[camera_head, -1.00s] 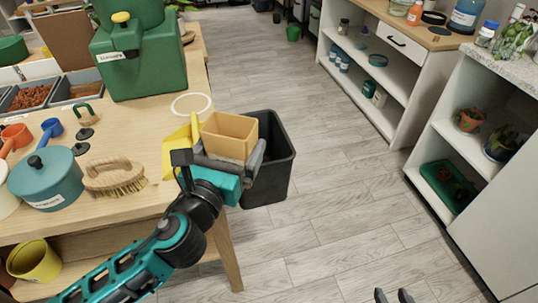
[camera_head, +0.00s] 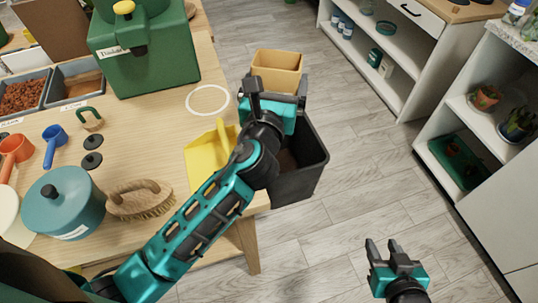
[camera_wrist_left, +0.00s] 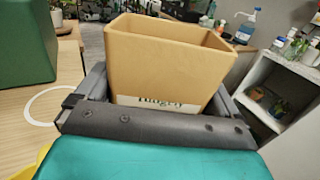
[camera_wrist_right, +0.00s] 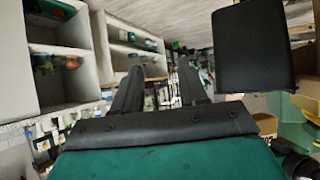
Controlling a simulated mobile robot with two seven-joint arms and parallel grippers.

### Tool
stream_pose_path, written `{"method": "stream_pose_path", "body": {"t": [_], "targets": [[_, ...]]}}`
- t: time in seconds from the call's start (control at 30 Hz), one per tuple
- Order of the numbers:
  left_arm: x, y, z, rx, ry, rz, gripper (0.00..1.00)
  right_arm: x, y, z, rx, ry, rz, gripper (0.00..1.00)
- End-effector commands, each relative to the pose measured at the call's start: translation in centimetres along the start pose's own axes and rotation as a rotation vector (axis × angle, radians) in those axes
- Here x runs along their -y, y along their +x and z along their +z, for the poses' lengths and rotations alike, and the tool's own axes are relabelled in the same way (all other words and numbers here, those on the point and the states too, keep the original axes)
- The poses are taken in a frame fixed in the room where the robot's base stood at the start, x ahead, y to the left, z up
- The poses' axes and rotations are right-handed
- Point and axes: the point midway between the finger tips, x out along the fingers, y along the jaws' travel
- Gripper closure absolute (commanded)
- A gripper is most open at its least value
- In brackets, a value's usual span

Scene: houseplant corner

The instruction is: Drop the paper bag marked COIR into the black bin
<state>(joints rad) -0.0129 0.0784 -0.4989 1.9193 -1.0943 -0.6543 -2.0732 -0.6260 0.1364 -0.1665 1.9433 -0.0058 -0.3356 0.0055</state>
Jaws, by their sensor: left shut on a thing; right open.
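My left gripper (camera_head: 275,97) is shut on a tan, open-topped, box-like container (camera_head: 277,70). In the left wrist view the same container (camera_wrist_left: 160,65) stands upright between the fingers, with a white label whose lettering I cannot read clearly as COIR. The black bin (camera_head: 312,178) stands on the floor beside the table's right edge, partly hidden by my left arm. The container appears beyond the bin's opening in the head view; its height above it is unclear. My right gripper (camera_head: 390,250) is open and empty over the floor. The bin also shows in the right wrist view (camera_wrist_right: 254,50).
The wooden table (camera_head: 130,120) holds a yellow dustpan (camera_head: 203,160), a brush (camera_head: 142,203), a teal pot (camera_head: 62,205), a green box (camera_head: 150,60) and a white ring marking (camera_head: 188,100). White shelves (camera_head: 375,75) stand at right. The floor between is clear.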

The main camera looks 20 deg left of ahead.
Motion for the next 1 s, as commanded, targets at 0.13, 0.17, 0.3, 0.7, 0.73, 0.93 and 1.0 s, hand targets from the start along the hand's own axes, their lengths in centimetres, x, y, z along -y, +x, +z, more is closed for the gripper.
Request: {"method": "stream_pose_path", "body": {"t": [0.13, 0.17, 0.3, 0.7, 0.73, 0.93, 1.0], "targets": [[0.8, 0.4, 0.5, 0.000, -0.001, -0.002, 0.36, -0.1, -0.1, -0.1, 0.001, -0.001, 0.001, 0.57], [0.9, 0.4, 0.5, 0.000, -0.001, -0.002, 0.36, -0.1, -0.1, -0.1, 0.002, -0.001, 0.001, 0.57], [1.0, 0.5, 0.1, 0.000, 0.000, -0.002, 0.36, -0.2, 0.1, 0.3, 0.002, -0.005, 0.003, 0.57], [0.9, 0.4, -3.7, 0.000, 0.000, -0.003, 0.36, -0.3, 2.6, 4.2, 0.014, -0.006, 0.003, 0.57], [0.9, 0.4, -4.0, 0.000, 0.000, -0.003, 0.36, -0.2, 2.9, 4.5, 0.017, -0.005, 0.002, 0.57], [0.9, 0.4, -5.5, -0.001, -0.001, -0.004, 0.36, 0.8, 3.7, 4.9, 0.017, 0.003, -0.023, 0.57], [0.9, 0.4, -5.6, 0.000, 0.000, -0.003, 0.36, 1.1, 3.8, 4.2, 0.002, 0.005, -0.031, 0.57]]}}
